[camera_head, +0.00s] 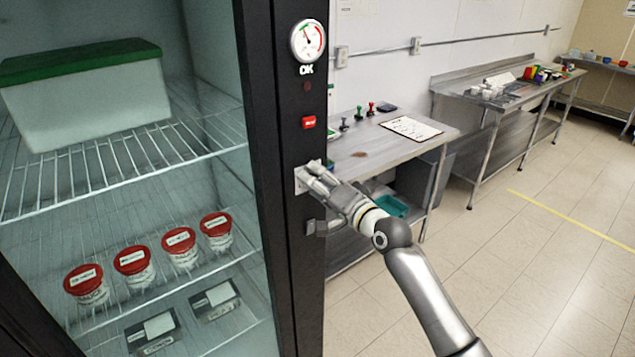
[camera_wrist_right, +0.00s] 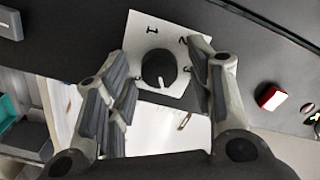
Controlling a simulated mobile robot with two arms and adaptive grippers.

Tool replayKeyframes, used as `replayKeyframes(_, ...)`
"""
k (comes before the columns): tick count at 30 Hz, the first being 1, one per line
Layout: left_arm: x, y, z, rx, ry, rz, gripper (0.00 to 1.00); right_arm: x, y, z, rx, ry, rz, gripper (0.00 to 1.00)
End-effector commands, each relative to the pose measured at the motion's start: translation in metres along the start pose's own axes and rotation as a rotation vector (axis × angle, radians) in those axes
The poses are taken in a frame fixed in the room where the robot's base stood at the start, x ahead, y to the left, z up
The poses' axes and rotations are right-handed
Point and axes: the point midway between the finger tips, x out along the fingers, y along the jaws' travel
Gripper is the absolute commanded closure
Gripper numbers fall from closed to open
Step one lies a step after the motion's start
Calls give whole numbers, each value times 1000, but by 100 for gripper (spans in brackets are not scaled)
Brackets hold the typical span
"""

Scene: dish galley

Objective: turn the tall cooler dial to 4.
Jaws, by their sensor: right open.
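The cooler dial (camera_wrist_right: 158,66) is a round dark knob on a white plate in the right wrist view. The numbers 1, 2 and 3 show around it; a 4 is not readable. A small pale mark shows near the knob's lower edge, but I cannot tell which number it points to. In the head view the plate (camera_head: 299,185) peeks out on the cooler's black frame, and my gripper hides the knob. My right gripper (camera_head: 318,176) is open, with a finger on either side of the knob. Contact is unclear. My left gripper is out of view.
The tall cooler's glass door shows a green-lidded box (camera_head: 85,90) and red-lidded tubs (camera_head: 180,240). Above the dial are a red switch (camera_head: 308,122) and a gauge (camera_head: 307,41). A steel table (camera_head: 375,150) stands close on the right. Open floor (camera_head: 540,250) lies farther right.

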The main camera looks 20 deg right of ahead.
Motion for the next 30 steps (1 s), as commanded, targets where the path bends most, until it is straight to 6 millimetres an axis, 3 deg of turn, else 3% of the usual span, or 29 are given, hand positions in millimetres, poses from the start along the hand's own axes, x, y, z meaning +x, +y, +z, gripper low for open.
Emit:
replayKeyframes(8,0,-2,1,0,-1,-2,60,-14,1,0,1,0,1,51)
replayKeyframes(21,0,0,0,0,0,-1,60,-96,1,1,-2,-2,2,51)
replayKeyframes(30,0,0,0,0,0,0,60,-119,0,0,0,0,1,51)
